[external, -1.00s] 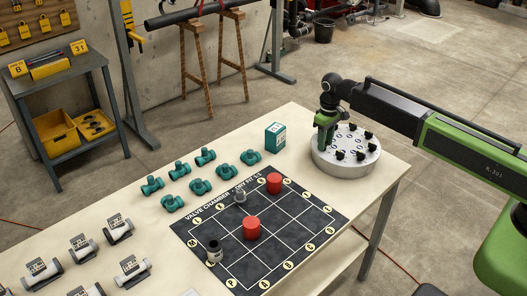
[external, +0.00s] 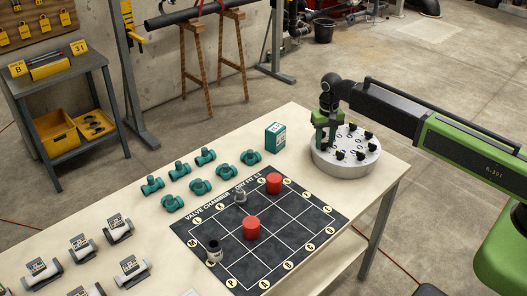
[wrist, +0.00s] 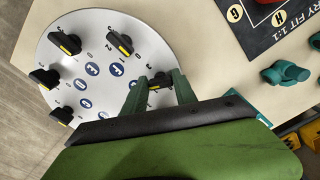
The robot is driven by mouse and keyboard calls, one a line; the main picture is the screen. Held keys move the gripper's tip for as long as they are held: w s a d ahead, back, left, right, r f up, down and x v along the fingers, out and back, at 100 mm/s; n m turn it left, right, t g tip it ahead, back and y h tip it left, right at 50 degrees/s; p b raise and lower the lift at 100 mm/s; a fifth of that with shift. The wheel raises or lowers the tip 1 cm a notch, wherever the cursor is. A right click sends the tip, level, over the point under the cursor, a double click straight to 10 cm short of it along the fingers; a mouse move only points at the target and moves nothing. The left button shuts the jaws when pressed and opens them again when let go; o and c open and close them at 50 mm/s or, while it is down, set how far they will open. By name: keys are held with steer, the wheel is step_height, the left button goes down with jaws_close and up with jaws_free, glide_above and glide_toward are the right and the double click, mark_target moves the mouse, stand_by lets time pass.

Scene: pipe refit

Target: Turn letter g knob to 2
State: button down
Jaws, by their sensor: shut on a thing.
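A round silver panel (external: 343,169) stands on the table, with several black knobs around its top. It also shows in the wrist view (wrist: 78,28). My gripper (external: 323,145) points down at the panel's left side. In the wrist view my gripper (wrist: 159,82) is shut on a black knob (wrist: 158,78) with a yellow mark, at the panel's right edge. Blue discs with letters sit inside the ring of knobs, with small digits around each knob. The held knob's letter and its setting are too small or covered to read.
A second knob (wrist: 119,42) stands close to the held one, and more knobs line the left side. A teal and white box (external: 275,137) stands left of the panel. Teal valves (external: 250,157) and a dark mat (external: 290,215) with red cylinders lie further off.

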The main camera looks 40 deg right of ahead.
mark_target(325, 144)
stand_by(0.3)
steer(key=c, duration=1)
jaws_free()
step_height(325, 144, up, 17)
steer(key=p, duration=1.7)
steer(key=shift+r, duration=0.2)
